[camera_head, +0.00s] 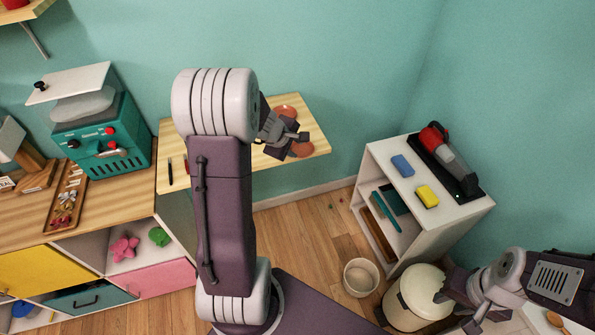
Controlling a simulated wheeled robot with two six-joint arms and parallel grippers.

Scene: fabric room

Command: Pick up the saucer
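Two round orange-red dishes lie on the wooden counter's right end. The farther dish (285,111) is partly behind my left gripper, and the nearer dish (303,150) shows at the gripper's lower right. I cannot tell which one is the saucer. My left gripper (297,137) is over the counter between them, close to the nearer dish. Its fingers are small and dark, so I cannot tell whether they are open or touch a dish. My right gripper (458,300) is at the lower right, near a cream bin, far from the dishes. Its finger state is unclear.
My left arm hides part of the counter (325,143). A teal machine (105,140) and a wooden tray (65,200) stand left. A white shelf unit (455,215) holds a blue and a yellow block and a red-grey device. A cream pot (361,277) stands on the floor.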

